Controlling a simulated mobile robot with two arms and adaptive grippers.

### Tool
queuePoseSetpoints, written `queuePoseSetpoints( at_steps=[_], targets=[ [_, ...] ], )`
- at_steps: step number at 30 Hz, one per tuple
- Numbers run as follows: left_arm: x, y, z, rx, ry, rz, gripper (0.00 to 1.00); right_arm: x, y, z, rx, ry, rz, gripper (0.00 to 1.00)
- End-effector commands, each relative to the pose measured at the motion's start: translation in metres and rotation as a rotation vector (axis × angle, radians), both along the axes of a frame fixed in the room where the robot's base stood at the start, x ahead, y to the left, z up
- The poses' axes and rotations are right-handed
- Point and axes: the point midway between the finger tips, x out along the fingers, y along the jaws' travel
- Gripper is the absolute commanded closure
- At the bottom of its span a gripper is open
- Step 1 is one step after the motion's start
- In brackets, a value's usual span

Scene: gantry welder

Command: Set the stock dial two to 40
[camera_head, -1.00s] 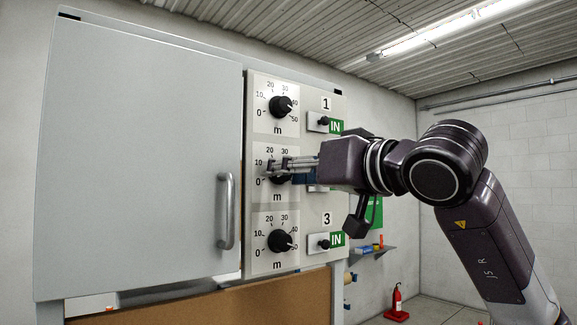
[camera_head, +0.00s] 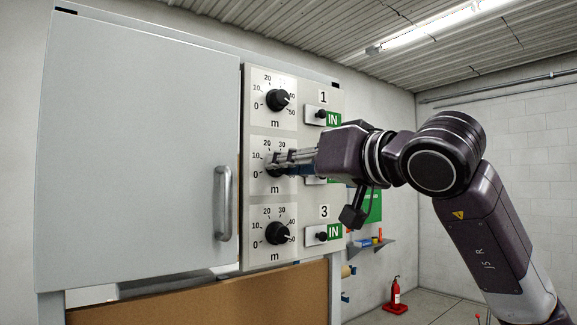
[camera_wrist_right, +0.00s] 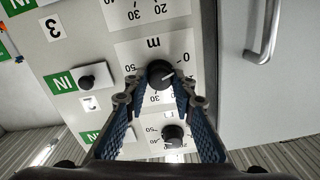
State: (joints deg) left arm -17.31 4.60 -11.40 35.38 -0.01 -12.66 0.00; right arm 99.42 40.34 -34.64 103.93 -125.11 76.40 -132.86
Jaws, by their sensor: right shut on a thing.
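Stock dial two is the black middle dial (camera_head: 274,172) on the panel, with a white scale plate behind it. My right gripper (camera_head: 275,163) reaches it from the right and is shut on it, hiding part of the dial and its scale. In the right wrist view, turned upside down, the dial (camera_wrist_right: 159,72) sits between the blue-padded fingers. Its white mark points right there, towards the 0 side of the scale; the exact reading is unclear. My left gripper is not in view.
The upper dial (camera_head: 277,100) and lower dial (camera_head: 277,233) lie close above and below. Small black knobs with green IN labels are to the right. A cabinet door with a vertical handle (camera_head: 223,203) is left of the dials. A fire extinguisher (camera_head: 395,297) stands in the background.

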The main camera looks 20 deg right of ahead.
Motion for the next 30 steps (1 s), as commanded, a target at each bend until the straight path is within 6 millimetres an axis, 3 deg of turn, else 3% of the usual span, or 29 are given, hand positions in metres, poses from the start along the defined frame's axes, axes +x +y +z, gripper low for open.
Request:
queuePoseSetpoints(
  at_steps=[30],
  targets=[
    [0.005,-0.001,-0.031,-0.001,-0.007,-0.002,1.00,0.000,0.000,-0.002,0.831,0.301,0.000,1.00]
  ],
)
